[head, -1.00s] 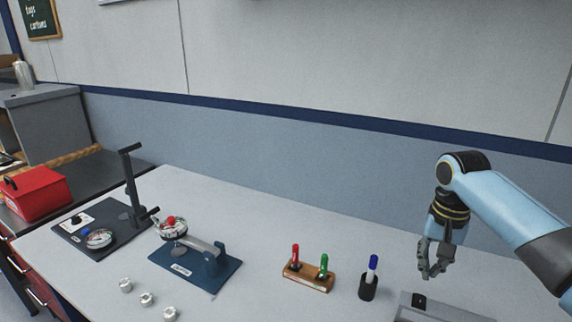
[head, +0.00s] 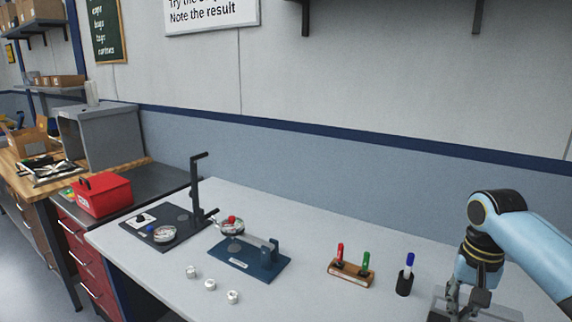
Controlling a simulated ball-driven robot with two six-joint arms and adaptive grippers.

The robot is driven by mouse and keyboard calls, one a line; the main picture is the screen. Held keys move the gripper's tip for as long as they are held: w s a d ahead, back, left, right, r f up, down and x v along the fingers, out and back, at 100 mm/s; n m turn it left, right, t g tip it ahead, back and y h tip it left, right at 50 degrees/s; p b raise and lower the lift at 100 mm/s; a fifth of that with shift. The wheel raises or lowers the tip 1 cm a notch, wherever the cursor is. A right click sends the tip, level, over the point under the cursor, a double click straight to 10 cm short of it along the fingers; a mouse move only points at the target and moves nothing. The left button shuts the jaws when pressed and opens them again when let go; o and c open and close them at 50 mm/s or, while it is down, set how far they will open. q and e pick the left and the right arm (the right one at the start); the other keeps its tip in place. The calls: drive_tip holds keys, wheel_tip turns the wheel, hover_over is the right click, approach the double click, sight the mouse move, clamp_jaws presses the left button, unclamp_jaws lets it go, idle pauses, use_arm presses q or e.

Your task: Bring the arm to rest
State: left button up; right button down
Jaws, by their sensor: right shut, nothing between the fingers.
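My right arm comes in from the right edge in the head view, a light blue arm with dark joints. Its right gripper (head: 466,300) points down near the bottom right, in front of a grey case (head: 500,314) at the table's front right. The gripper is shut and empty. My left gripper is not in view.
The pale table (head: 320,235) bears a dark gauge stand (head: 180,213), a blue fixture (head: 262,267), several white-grey round parts (head: 210,284), a wooden marker block (head: 352,271) and a dark pen cup (head: 404,286). A red toolbox (head: 100,196) stands on the bench at left.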

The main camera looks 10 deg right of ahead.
drive_tip(key=s+a+n+t, duration=0.1)
drive_tip(key=s+a+n, duration=0.5)
drive_tip(key=s, duration=0.5)
drive_tip(key=s+a+r+n+t, duration=0.1)
drive_tip(key=s+a+r, duration=0.2)
drive_tip(key=s, duration=0.3)
drive_tip(key=s+a+r+n+t, duration=0.2)
drive_tip(key=s+r, duration=0.1)
drive_tip(key=s, duration=0.2)
wheel_tip(320, 180, down, 40)
drive_tip(key=s+d+g+b, duration=0.2)
drive_tip(key=s+b, duration=0.1)
drive_tip(key=b, duration=1.1)
use_arm(q)
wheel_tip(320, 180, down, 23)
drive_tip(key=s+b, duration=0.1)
drive_tip(key=b, duration=0.8)
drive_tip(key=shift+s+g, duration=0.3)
use_arm(e)
drive_tip(key=s+f, duration=0.9)
drive_tip(key=f, duration=0.3)
drive_tip(key=s+d+f+m+g, duration=0.1)
drive_tip(key=s+f, duration=0.7)
drive_tip(key=f, duration=0.4)
drive_tip(key=shift+s+d+f+h, duration=0.15)
drive_tip(key=shift+s+f+h, duration=0.15)
drive_tip(key=shift+s+f, duration=0.1)
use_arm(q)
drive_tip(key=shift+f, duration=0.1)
